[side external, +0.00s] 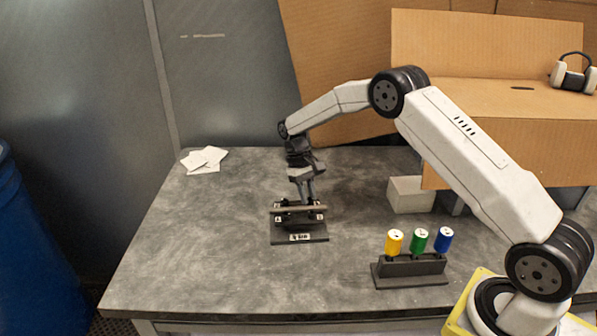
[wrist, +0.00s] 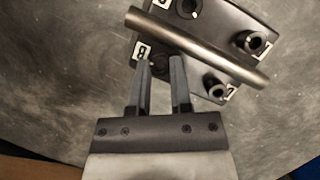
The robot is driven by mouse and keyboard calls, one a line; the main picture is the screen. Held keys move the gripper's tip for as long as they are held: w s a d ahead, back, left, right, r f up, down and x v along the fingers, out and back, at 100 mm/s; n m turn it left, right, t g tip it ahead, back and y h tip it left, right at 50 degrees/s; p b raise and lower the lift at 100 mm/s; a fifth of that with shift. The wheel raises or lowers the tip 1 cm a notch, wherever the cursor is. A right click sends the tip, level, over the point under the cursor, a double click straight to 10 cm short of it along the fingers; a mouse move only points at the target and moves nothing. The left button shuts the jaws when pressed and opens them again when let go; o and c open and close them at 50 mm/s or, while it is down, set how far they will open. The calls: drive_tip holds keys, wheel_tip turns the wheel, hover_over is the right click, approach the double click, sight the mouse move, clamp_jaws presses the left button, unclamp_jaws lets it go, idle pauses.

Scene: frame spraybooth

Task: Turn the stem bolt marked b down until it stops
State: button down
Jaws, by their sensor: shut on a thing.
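A dark fixture (side external: 300,240) stands on the grey table below my gripper (side external: 309,200). A bare metal bar (wrist: 195,47) lies across the fixture, with bolts near its corners. In the wrist view, the stem bolt by the white label that reads like B or 8 (wrist: 155,62) sits between my fingertips (wrist: 161,66), partly hidden by them. My gripper is shut on this bolt. Other bolts show at the top (wrist: 188,8), right (wrist: 250,42) and lower right (wrist: 215,88). How far the bolt is turned down cannot be told.
A dark stand (side external: 410,271) with yellow (side external: 394,242), green (side external: 417,240) and blue (side external: 443,239) capped pieces is to the right. A pale block (side external: 410,194) sits behind it. White papers (side external: 205,159) lie at the back left. The table left of the fixture is clear.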

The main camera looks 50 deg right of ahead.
idle(0.3)
drive_tip(key=c, duration=0.5)
unclamp_jaws()
drive_tip(key=shift+c, duration=0.2)
drive_tip(key=shift+w+r, duration=0.1)
drive_tip(key=v, duration=0.7)
drive_tip(key=shift+r, duration=0.3)
drive_tip(key=shift+r, duration=0.1)
